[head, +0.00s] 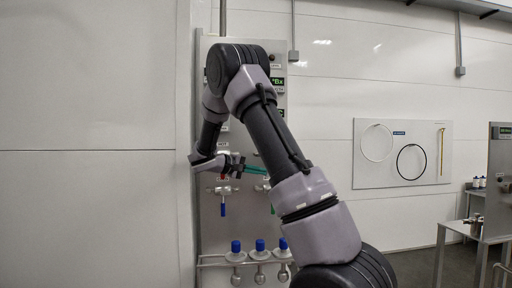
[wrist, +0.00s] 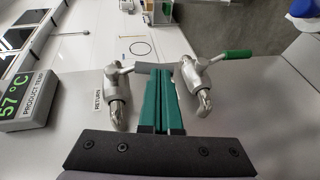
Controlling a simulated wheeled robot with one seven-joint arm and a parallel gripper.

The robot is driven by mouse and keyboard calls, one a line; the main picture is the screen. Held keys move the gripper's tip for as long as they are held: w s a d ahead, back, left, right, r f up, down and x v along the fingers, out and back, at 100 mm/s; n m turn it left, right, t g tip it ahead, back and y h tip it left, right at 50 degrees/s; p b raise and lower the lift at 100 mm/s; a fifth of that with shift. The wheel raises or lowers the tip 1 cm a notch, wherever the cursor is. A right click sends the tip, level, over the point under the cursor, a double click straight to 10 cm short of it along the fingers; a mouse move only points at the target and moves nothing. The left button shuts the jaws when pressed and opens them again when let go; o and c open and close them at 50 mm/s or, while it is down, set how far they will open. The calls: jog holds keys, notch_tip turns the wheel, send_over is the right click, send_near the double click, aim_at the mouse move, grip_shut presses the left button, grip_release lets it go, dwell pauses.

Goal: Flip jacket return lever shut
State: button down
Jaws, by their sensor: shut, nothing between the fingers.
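My gripper (wrist: 167,75) is shut and empty, its green fingers pointing at the valve panel; in the head view its fingertips (head: 256,170) show partly behind my arm. In the wrist view a silver valve (wrist: 117,95) beside a RETURN label (wrist: 98,104) carries a lever with a grey handle (wrist: 146,68). The handle runs across to the fingertips; I cannot tell whether they touch. A second silver valve (wrist: 203,88) right of the fingers has a green-handled lever (wrist: 238,55).
A green PRODUCT TEMP display (wrist: 24,93) sits left of the RETURN valve. On the panel (head: 210,235), a blue handle (head: 223,209) hangs below my gripper. Several blue-capped bottles (head: 236,247) stand in a rack lower down. The wall to the left is bare.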

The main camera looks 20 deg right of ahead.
jog(key=shift+s+d+f+n+h, duration=0.15)
jog(key=shift+d+f+n+h, duration=0.2)
jog(key=shift+h, duration=0.4)
jog(key=shift+s+d+f+n+h, duration=0.15)
jog(key=shift+d+f+h, duration=0.15)
jog(key=shift+d+h, duration=0.35)
